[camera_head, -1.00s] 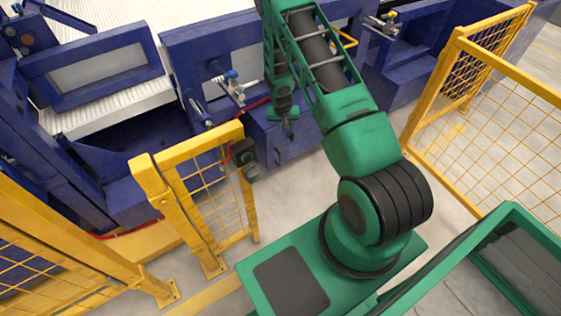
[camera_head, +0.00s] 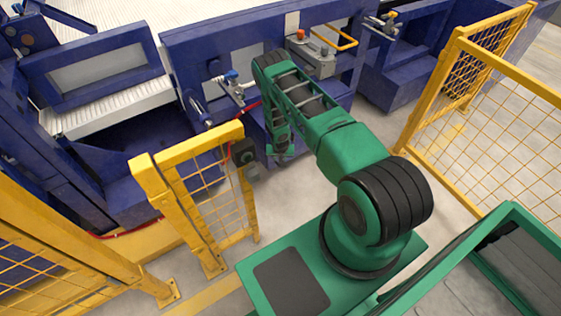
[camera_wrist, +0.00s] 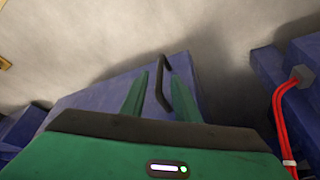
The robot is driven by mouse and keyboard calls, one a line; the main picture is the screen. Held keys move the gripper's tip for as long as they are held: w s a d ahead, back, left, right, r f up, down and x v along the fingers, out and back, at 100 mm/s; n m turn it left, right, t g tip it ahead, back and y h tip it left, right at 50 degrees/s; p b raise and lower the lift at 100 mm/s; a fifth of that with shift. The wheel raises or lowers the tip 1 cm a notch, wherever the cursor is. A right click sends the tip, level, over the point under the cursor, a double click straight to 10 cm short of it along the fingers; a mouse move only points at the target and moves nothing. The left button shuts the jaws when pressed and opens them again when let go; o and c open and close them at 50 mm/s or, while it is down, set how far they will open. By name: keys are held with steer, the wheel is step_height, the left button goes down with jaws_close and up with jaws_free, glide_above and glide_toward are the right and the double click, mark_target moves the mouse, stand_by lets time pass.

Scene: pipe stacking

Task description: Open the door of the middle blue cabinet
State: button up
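The middle blue cabinet (camera_head: 312,134) stands under the blue machine in the head view, partly hidden behind my arm. My gripper (camera_head: 280,157) hangs low in front of it. In the wrist view the cabinet's blue surface (camera_wrist: 98,96) lies ahead, with a dark bar handle (camera_wrist: 162,92) on it. My gripper (camera_wrist: 158,90) has its two green fingers apart, with the handle appearing between them, nearer the right finger. I cannot tell whether the fingers touch the handle. No gap at the door is visible.
A yellow mesh fence (camera_head: 208,190) with a dark box on its post stands close left of my gripper. Another yellow fence (camera_head: 490,125) stands at right. Red cables (camera_wrist: 279,105) run at the right in the wrist view. Grey floor (camera_head: 290,190) is clear before the cabinet.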

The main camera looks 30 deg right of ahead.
steer(key=shift+x, duration=2.45)
